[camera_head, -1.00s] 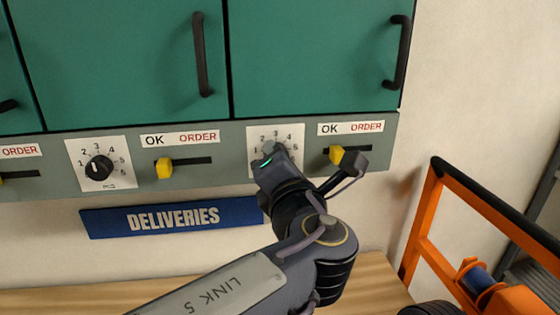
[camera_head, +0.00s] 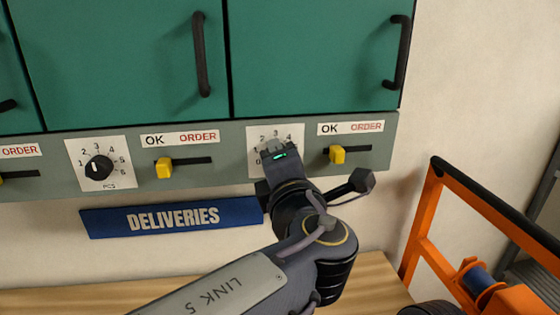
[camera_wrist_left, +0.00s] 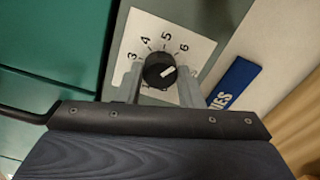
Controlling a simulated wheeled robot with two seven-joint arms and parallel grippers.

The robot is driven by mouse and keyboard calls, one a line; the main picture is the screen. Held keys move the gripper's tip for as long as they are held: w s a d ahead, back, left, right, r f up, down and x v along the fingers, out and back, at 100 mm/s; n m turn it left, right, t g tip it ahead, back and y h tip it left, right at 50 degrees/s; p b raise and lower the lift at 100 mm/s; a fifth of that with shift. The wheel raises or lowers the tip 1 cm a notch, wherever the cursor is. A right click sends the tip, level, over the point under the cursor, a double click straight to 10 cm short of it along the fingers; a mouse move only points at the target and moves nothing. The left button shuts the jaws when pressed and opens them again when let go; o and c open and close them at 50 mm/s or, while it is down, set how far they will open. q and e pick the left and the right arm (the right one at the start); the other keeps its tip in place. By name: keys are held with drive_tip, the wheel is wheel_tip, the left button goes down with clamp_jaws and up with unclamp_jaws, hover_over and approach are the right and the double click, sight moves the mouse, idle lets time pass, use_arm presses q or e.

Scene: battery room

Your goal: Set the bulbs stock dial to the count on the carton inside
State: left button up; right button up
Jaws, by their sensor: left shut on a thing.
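A white dial plate (camera_head: 255,143) with printed numbers sits on the grey strip under the right green cabinet door (camera_head: 310,55). My left gripper (camera_head: 279,149) is in front of it and covers most of its knob in the head view. In the left wrist view the round black knob (camera_wrist_left: 159,70) sits between my two grey fingers, which are shut on it. Its white mark points right in that view; I cannot tell exactly which number it meets. The numbers 3 to 6 show around it. The door is closed, so any carton inside is hidden. My right gripper is not in view.
A blue DELIVERIES sign (camera_head: 172,217) hangs below, above a wooden surface (camera_head: 60,300). An orange frame (camera_head: 422,220) stands at right.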

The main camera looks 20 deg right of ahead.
use_arm(q)
drive_tip(key=shift+f, duration=0.1)
drive_tip(key=o, duration=1)
drive_tip(key=shift+c, duration=0.2)
drive_tip(key=shift+s, duration=0.1)
drive_tip(key=b+v, duration=0.2)
drive_tip(key=v, duration=0.5)
drive_tip(key=shift+s, duration=0.3)
